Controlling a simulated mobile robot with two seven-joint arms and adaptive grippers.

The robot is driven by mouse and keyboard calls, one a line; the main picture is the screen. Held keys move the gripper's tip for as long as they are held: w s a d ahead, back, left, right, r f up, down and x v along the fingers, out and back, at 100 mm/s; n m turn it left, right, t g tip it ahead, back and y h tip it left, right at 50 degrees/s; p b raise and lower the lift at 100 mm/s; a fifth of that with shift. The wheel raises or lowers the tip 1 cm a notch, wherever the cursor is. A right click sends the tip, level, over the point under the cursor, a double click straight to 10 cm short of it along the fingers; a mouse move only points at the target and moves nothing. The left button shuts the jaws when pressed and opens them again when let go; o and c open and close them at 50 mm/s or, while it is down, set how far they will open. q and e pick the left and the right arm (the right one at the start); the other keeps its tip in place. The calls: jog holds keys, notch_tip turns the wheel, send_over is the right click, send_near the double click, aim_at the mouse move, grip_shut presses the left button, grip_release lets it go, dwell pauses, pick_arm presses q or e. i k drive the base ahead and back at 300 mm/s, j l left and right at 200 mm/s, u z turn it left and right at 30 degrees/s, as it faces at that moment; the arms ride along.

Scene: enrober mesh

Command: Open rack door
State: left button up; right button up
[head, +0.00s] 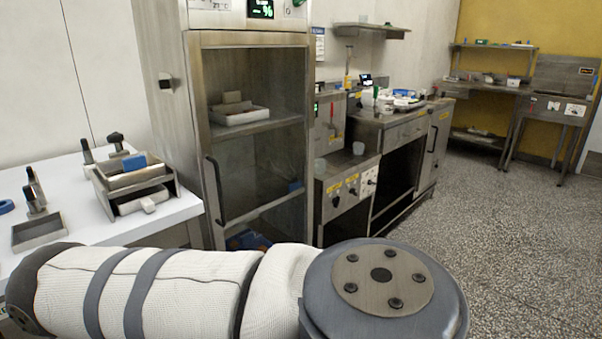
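The rack (163,60) is a tall metal cabinet left of centre. Its door has a steel frame (197,105) and a see-through pane, and it looks shut. A dark vertical bar handle (215,190) is on the door's left side. Through the pane I see a shelf with a light tray (240,115) and blue items lower down. One of my arms, in a white sleeve, crosses the bottom of the view and hides the rack's foot. Neither gripper is in view.
A white table (180,208) left of the rack holds a metal tray stand (115,190) and several small tools. A steel counter (400,120) with controls runs to the right of the rack. A sink unit (560,95) stands at the far right. The speckled floor (510,220) at right is clear.

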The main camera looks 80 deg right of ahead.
aim_at(193, 40)
jog(key=z, duration=2.4)
